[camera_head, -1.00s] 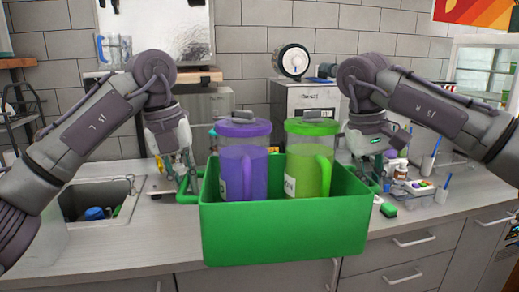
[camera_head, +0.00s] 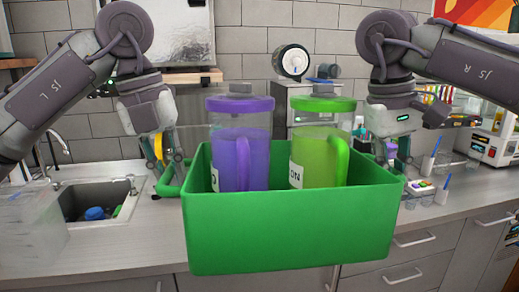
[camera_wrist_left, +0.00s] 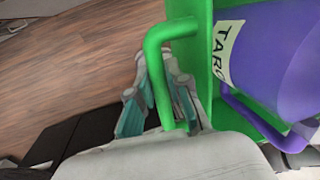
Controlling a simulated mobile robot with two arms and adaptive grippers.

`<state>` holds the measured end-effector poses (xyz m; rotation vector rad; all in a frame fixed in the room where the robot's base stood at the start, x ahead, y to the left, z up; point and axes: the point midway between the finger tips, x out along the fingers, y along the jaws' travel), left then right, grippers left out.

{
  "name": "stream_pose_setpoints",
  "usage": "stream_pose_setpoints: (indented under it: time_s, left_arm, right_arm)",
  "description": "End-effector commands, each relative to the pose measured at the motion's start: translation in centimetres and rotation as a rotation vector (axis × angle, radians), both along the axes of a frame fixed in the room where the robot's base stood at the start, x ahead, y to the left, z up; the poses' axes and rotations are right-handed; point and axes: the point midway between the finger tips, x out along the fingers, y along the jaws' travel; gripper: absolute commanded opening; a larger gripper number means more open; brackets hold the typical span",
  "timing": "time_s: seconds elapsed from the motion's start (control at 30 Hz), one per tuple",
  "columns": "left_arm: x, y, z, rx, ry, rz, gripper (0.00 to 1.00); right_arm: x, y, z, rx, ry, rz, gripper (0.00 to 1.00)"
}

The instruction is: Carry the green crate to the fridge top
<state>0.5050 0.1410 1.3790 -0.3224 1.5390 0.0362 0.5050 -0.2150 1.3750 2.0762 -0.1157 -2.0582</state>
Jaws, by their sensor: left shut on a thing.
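The green crate (camera_head: 290,232) is in the middle of the head view, raised in front of the counter and roughly level. It holds a pitcher with a purple lid and purple contents (camera_head: 240,150) and a pitcher with a green lid and lime contents (camera_head: 318,150). Both stand upright. My left gripper (camera_head: 169,172) is shut on the crate's left handle, which the left wrist view shows between the fingers (camera_wrist_left: 160,85). My right gripper (camera_head: 395,158) is at the crate's right end. Its fingertips are partly hidden by the crate wall. I cannot make out a fridge top for certain.
A sink (camera_head: 98,200) with a blue item in it is in the counter at left. A white machine (camera_head: 495,140) and small items stand on the counter at right. A wooden shelf (camera_head: 165,77) is on the back wall. Drawers (camera_head: 405,270) lie below the counter.

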Motion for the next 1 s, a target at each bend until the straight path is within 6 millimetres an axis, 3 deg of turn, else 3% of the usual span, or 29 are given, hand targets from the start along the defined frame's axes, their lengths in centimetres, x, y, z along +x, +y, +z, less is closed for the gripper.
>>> stream_pose_setpoints:
  time_s: [0.57,1.0]
  left_arm:
    - [0.0,0.0,0.3,-0.004,-0.003,0.004,0.0]
    - [3.7,-0.1,-2.8,-0.006,-0.002,0.004,0.0]
  right_arm:
    - [0.0,0.0,0.3,0.003,-0.005,-0.003,0.0]
    - [3.7,0.1,-2.8,0.003,-0.002,-0.003,0.0]
